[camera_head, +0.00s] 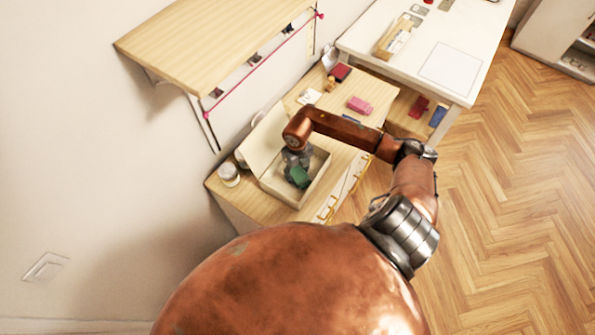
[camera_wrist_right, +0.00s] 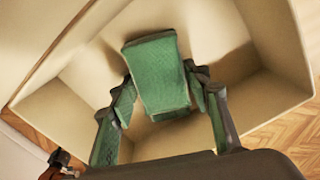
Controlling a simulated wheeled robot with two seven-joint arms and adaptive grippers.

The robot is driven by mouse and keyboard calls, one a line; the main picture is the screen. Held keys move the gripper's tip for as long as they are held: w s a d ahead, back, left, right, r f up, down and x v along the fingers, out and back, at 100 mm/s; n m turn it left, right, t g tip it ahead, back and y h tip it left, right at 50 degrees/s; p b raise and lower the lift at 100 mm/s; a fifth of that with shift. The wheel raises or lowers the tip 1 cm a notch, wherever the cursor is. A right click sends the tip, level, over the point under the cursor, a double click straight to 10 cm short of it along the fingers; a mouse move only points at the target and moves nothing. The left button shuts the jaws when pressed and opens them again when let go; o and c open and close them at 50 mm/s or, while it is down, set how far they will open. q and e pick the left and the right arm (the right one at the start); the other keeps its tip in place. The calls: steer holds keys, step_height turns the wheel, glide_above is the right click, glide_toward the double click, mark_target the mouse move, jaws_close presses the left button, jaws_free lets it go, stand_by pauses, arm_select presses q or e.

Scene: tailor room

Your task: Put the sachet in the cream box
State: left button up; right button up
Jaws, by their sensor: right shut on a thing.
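A green sachet (camera_wrist_right: 158,75) is held between the two fingers of my right gripper (camera_wrist_right: 163,105) in the right wrist view. The open cream box (camera_wrist_right: 62,118) surrounds it there, with its walls and floor in sight. In the head view my right gripper (camera_head: 297,168) reaches down over the cream box (camera_head: 318,186), and the green sachet (camera_head: 300,178) shows at its tip, within the box's rim. I cannot tell whether the sachet touches the box's floor. The box's lid (camera_head: 266,140) stands open toward the wall. My left gripper is not in view.
White jars (camera_head: 229,174) stand left of the box. A pink item (camera_head: 359,105) and a red item (camera_head: 341,72) lie farther back on the wooden surface. A wooden shelf (camera_head: 205,42) juts from the wall. A white table (camera_head: 425,45) stands behind. Open floor lies right.

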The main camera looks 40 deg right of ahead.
mark_target(297, 173)
steer(key=shift+f, duration=0.1)
steer(key=o, duration=1.2)
steer(key=shift+c, duration=0.2)
steer(key=shift+r, duration=0.3)
step_height(297, 173, up, 12)
steer(key=b, duration=0.1)
steer(key=shift+b, duration=0.4)
steer(key=shift+f, duration=0.1)
